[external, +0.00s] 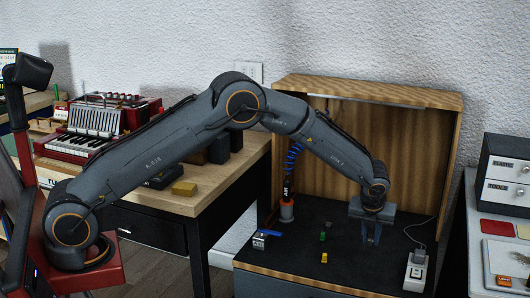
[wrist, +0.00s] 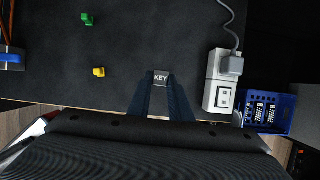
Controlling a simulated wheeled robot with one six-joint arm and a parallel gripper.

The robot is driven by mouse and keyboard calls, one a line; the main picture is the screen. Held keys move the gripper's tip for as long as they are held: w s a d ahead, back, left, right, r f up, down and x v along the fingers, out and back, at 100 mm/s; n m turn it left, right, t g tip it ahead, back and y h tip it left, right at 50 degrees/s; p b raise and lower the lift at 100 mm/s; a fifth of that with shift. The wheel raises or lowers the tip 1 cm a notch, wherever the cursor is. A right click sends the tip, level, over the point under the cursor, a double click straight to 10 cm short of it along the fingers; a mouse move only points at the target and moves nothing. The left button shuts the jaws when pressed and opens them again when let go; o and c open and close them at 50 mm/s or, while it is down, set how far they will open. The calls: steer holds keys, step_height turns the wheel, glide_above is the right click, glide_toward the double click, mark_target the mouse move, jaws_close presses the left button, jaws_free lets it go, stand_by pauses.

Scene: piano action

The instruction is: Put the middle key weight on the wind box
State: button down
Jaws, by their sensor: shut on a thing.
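My gripper (external: 371,237) is over the right part of the black work surface (external: 300,262) inside the wooden booth. In the wrist view its two fingertips (wrist: 160,84) are closed on a small grey block marked KEY (wrist: 161,77), a key weight. In the external view this block is hidden by the fingers. I cannot tell whether it touches the surface. I cannot tell for sure which thing is the wind box.
A green piece (external: 322,236) and a yellow piece (external: 324,257) stand left of my gripper. The surface between is clear.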

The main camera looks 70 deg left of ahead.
step_height(320, 180, up, 43)
steer(key=s+a+r+n+g+y+p, duration=0.15)
steer(key=a+p, duration=0.25)
steer(key=a, duration=0.8)
steer(key=s+a+r+n+t+h+p, duration=0.1)
steer(key=s+a+n+p, duration=0.3)
steer(key=a, duration=0.8)
steer(key=n+g+p, duration=0.3)
steer(key=n+p, duration=0.1)
steer(key=p, duration=1.4)
glide_above(189, 111)
steer(key=d, duration=0.2)
steer(key=shift+y, duration=0.45)
steer(key=f, duration=1.1)
steer(key=shift+a+f, duration=0.2)
steer(key=shift+f, duration=0.2)
steer(key=shift+f+p, duration=0.7)
steer(key=shift+f, duration=1.55)
